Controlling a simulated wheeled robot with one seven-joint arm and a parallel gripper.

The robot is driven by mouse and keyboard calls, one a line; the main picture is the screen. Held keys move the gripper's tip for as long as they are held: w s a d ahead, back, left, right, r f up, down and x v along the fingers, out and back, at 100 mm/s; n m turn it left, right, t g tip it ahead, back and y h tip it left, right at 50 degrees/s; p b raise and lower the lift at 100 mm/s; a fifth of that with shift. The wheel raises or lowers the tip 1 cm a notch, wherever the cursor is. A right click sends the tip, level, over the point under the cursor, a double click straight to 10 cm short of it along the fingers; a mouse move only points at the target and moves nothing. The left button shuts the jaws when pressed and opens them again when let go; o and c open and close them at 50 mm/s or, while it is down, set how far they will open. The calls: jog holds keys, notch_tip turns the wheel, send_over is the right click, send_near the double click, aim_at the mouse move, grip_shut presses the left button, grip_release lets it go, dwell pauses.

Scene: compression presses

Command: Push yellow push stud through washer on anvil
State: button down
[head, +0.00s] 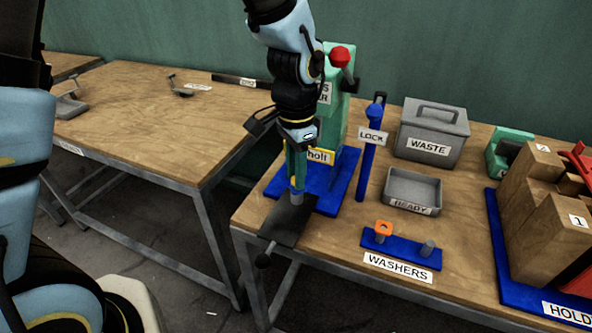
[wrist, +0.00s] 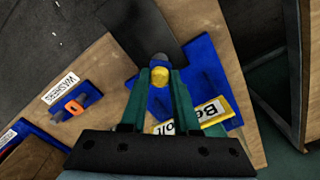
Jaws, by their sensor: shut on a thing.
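My gripper (head: 297,188) points down over the dark plate at the front of the press. In the wrist view its two green fingers (wrist: 160,82) are closed around the yellow push stud (wrist: 160,75). A blue-grey cylindrical piece (head: 297,197), seemingly the anvil, shows right under the fingertips; in the wrist view it lies just beyond the stud (wrist: 161,58). I cannot tell whether stud and anvil touch. No washer can be made out on the anvil; the fingers and stud may hide it. An orange washer (head: 383,227) sits on a peg of the blue washers rack (head: 400,252).
The green press (head: 336,110) with a red knob stands behind my gripper on a blue base. A blue lock post (head: 368,165) rises to its right. Beyond are a ready tray (head: 412,186), a waste bin (head: 432,130) and a wooden holder block. The left table is mostly clear.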

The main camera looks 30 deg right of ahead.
jog(key=shift+f+b, duration=0.35)
jog(key=shift+f, duration=0.3)
jog(key=c, duration=0.6)
grip_release()
jog(key=shift+o, duration=0.2)
notch_tip(320, 180, up, 11)
jog(key=b, duration=0.1)
jog(key=shift+b, duration=0.4)
